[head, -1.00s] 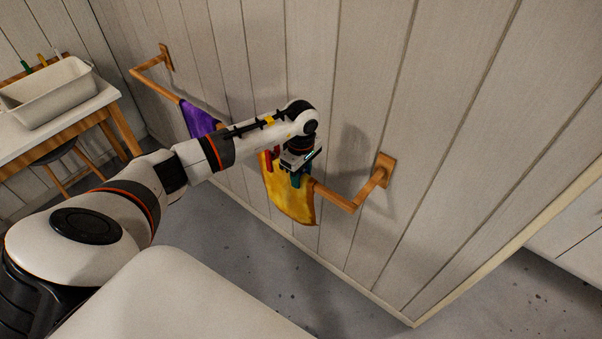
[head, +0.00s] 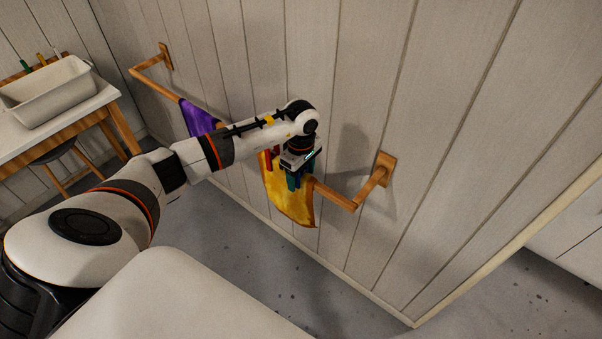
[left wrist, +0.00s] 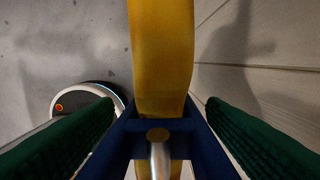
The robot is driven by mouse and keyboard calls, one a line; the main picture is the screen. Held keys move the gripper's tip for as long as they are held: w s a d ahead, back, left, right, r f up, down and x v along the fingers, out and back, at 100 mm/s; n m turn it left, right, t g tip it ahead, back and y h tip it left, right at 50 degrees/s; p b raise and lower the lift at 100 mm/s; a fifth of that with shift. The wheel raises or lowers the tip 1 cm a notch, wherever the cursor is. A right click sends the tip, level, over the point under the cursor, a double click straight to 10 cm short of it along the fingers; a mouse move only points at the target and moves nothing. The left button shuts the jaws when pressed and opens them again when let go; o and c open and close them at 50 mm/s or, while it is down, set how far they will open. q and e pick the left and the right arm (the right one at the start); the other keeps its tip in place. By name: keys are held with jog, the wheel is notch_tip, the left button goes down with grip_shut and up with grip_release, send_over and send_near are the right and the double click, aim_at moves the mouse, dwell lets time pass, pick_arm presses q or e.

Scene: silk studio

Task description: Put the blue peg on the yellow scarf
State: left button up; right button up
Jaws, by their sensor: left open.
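The yellow scarf (head: 290,202) hangs over the wooden rail (head: 335,196) on the wall; in the left wrist view it is a yellow band (left wrist: 160,45) running up from the middle. The blue peg (left wrist: 192,125) sits across the scarf there, its arms on both sides of it and a metal spring in the middle. My left gripper (head: 300,183) is over the rail at the scarf. Its green fingers stand apart on either side of the peg, open, as the left wrist view shows (left wrist: 160,108). My arm hides part of the scarf's top. My right gripper is out of view.
A purple scarf (head: 197,118) hangs farther left on the rail. A red peg (head: 268,160) shows beside my gripper on the yellow scarf. A table (head: 62,132) with a white basin (head: 48,98) and a stool (head: 62,152) stand at the left. The rail's right end is bare.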

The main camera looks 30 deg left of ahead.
pick_arm(q)
notch_tip(320, 180, up, 12)
jog(key=b, duration=0.2)
dwell(0.4)
